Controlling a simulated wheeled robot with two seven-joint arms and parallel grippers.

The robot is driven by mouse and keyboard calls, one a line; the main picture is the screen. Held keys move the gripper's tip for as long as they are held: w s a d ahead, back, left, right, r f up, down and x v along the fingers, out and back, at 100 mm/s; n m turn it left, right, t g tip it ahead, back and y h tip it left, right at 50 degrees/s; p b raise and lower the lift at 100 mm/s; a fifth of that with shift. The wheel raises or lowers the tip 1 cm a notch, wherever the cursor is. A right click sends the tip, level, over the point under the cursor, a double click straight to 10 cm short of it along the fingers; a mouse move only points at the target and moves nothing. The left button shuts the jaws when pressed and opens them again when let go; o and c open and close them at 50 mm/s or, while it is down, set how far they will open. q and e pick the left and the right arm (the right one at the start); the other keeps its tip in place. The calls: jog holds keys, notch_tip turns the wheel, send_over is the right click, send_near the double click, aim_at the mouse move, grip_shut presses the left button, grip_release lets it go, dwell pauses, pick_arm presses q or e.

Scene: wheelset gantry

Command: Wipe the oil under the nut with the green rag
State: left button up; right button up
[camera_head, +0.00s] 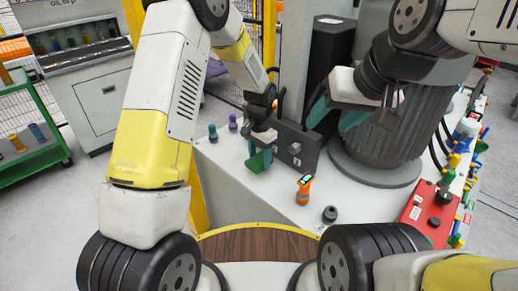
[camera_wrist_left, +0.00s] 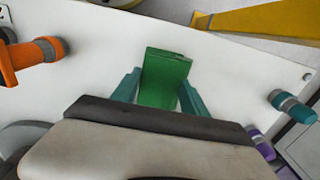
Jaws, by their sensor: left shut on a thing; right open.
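My left gripper (camera_head: 263,146) is shut on the green rag (camera_head: 257,161) over the white table. In the left wrist view the rag (camera_wrist_left: 165,78) hangs between the two teal fingers; I cannot tell whether it touches the table. My right gripper (camera_head: 336,118) is open and empty, raised in front of the dark ribbed column. A dark, round, nut-like part (camera_head: 329,214) stands near the table's front edge; I cannot tell if it is the task's nut. No oil is visible to me.
A dark grey block (camera_head: 297,148) stands just right of the rag. A red box (camera_head: 424,211) is at right. The white surface left of the orange tool is clear.

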aim_at(259, 159)
pick_arm(q)
jog(key=shift+r, duration=2.2)
